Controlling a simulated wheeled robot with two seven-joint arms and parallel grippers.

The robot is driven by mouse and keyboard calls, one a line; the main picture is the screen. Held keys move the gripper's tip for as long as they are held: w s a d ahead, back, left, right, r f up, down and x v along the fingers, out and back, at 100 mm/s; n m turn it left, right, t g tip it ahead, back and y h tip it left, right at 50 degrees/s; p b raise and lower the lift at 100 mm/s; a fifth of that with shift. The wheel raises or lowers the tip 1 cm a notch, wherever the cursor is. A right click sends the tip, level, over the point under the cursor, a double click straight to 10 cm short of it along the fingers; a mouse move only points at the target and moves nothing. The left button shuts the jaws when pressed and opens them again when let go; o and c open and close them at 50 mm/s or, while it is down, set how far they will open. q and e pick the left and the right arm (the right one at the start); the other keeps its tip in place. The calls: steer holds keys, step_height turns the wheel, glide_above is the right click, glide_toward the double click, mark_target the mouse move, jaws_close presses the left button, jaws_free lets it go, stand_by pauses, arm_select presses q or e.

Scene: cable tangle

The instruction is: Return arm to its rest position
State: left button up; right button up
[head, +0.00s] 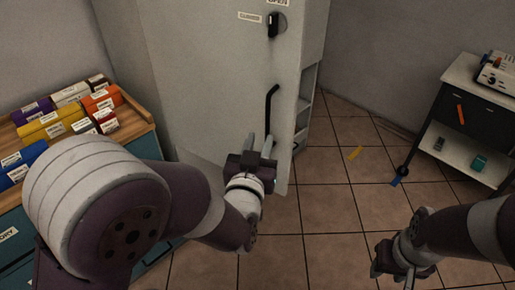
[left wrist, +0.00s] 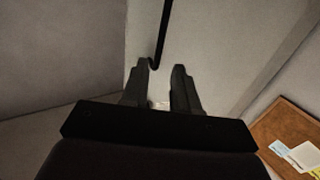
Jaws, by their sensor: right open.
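My left gripper (head: 260,145) is in front of the grey cabinet, at the lower end of its black handle (head: 270,100) in the head view. Its two fingers are apart in the left wrist view (left wrist: 165,80), with nothing held between them. The handle also shows in the left wrist view (left wrist: 161,35), beyond the fingertips; I cannot tell whether they touch it. My right gripper (head: 396,268) is low at the right of the head view, open over the tiled floor, partly hidden by its own wrist.
The grey cabinet (head: 210,70) has a dark knob (head: 273,25) with labels, and shelves (head: 305,95) show past its door edge. A wooden-topped unit (head: 138,122) with coloured boxes stands left. A cart (head: 440,130) stands right.

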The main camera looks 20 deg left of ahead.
arm_select(q)
steer(key=shift+s, duration=0.75)
steer(key=s+d+f+m+g+h, duration=0.1)
steer(key=s+d+f+g+h, duration=0.15)
steer(key=f+g, duration=0.45)
steer(key=s+f+m+g+p, duration=0.1)
steer(key=s+f+g+p, duration=0.3)
steer(key=s+g, duration=0.2)
steer(key=s+a+r+n+g+y+p, duration=0.1)
steer(key=s+a+r+g+p, duration=0.2)
steer(key=a, duration=0.5)
steer(key=shift+s+r+g+p, duration=0.3)
steer(key=shift+s+r+p, duration=0.05)
steer(key=shift+s+r, duration=0.2)
steer(key=shift+a+y, duration=0.15)
steer(key=shift+y, duration=0.1)
